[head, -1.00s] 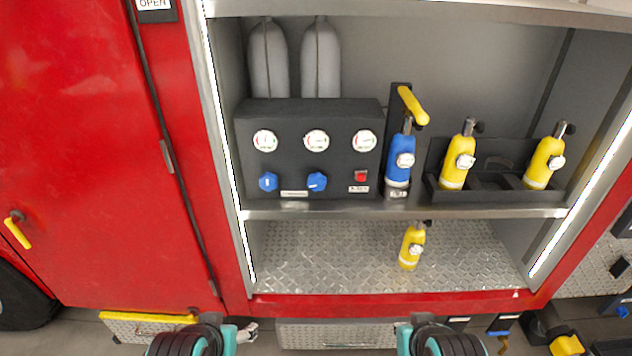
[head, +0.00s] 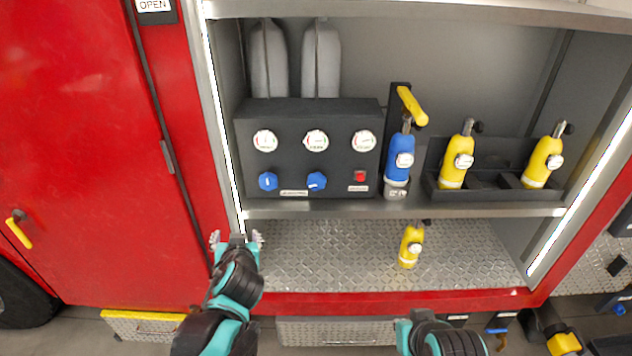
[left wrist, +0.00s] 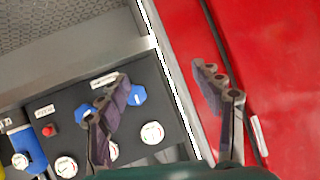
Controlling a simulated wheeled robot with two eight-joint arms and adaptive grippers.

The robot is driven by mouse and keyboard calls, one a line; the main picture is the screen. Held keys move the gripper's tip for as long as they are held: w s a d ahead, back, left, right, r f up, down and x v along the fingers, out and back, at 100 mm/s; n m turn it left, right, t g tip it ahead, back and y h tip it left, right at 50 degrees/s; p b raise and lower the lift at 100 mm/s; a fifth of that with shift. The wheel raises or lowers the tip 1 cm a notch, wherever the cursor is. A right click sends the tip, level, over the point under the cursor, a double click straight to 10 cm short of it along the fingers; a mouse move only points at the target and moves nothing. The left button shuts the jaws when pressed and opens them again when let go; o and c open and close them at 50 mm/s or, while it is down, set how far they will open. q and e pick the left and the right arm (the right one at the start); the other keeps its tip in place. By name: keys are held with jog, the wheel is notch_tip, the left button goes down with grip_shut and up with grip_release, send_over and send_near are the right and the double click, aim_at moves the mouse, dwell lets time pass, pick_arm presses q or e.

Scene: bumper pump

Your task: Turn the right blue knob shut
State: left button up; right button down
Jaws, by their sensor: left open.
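The right blue knob (head: 316,181) sits on the front of the black panel (head: 342,112), below the middle gauge. The left blue knob (head: 268,181) is beside it. My left gripper (head: 237,240) is open and empty, below and left of the knobs, in front of the cabinet's left edge. In the left wrist view the open fingers (left wrist: 160,82) point toward the panel and door. There the right knob (left wrist: 87,112) is partly hidden behind one finger, and the left knob (left wrist: 138,95) shows beside it. My right arm shows at the bottom; its gripper is out of view.
Three gauges (head: 316,140) and a red button (head: 360,176) share the panel. A blue cylinder (head: 398,165) with a yellow-handled tool stands right of it. The shelf edge (head: 330,209) runs below. Yellow cylinders (head: 458,162) stand further right. Space before the panel is clear.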

pick_arm(q)
jog(key=w+d+r+m+t+h, duration=0.15)
jog(key=w+d+t, duration=0.25)
jog(key=w+d, duration=0.55)
jog(key=m+t+h+p, duration=0.1)
jog(key=m+t+h, duration=0.1)
jog(key=h, duration=0.1)
send_near(316, 185)
jog(key=w, duration=0.6)
jog(key=w+b, duration=0.1)
jog(key=w, duration=0.2)
jog(key=shift+w+d+f, duration=0.15)
jog(key=shift+w+d, duration=0.1)
jog(key=shift+w, duration=0.15)
jog(key=shift+w+b, duration=0.35)
jog(key=shift+w, duration=0.3)
jog(key=c, duration=1.2)
